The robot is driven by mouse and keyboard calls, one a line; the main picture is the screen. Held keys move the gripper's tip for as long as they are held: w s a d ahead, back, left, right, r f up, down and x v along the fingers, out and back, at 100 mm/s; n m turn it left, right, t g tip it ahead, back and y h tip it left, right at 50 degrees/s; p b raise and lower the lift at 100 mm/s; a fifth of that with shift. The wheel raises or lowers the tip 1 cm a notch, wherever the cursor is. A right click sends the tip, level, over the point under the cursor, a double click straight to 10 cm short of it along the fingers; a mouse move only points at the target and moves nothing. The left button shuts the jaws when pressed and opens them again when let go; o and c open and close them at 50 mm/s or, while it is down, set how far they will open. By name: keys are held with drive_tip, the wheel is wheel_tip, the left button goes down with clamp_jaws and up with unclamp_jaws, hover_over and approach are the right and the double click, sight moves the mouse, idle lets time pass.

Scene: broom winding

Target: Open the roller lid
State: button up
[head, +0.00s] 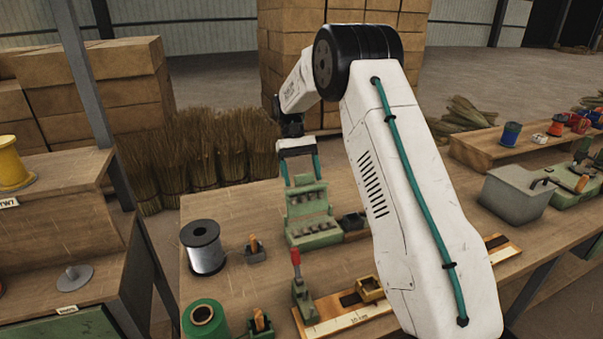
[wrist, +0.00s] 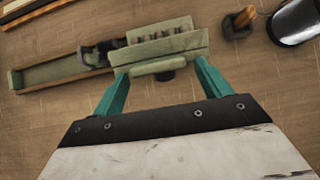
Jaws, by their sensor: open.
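A pale green roller device (head: 309,232) stands on the workbench in the head view, with a row of small rollers across it. Its upper part, which looks like the roller lid (head: 305,201), rises at the back. In the wrist view the roller lid (wrist: 160,50) has a small tab at its near edge. My gripper (head: 301,170) has two teal fingers, spread apart just above the device's back edge. In the wrist view my gripper (wrist: 163,68) has one finger on each side of the tab, with room between. I cannot tell whether either finger touches it.
A wire spool (head: 203,247), a green spool (head: 205,322) and a red-handled lever tool (head: 303,288) stand nearby on the workbench (head: 240,215). A grey bin (head: 517,192) is at the right. Broom bristle bundles (head: 200,150) stand behind the bench.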

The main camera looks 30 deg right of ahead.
drive_tip(key=v, duration=0.8)
drive_tip(key=shift+s, duration=0.1)
idle(0.4)
drive_tip(key=s+a+r+t+h, duration=0.15)
drive_tip(key=s+a+r, duration=0.25)
drive_tip(key=s+r, duration=0.45)
drive_tip(key=s+a+r+t+y, duration=0.1)
drive_tip(key=s+a+r+t, duration=0.4)
drive_tip(key=s, duration=0.6)
drive_tip(key=s+a+f+n+t, duration=0.1)
drive_tip(key=s+f, duration=0.2)
drive_tip(key=s, duration=0.9)
drive_tip(key=s+a+f+t, duration=0.1)
drive_tip(key=s+a+f, duration=0.1)
drive_tip(key=s, duration=1)
drive_tip(key=shift+a+f+n+h, duration=0.35)
drive_tip(key=shift+f+n, duration=0.05)
drive_tip(key=shift+f, duration=0.5)
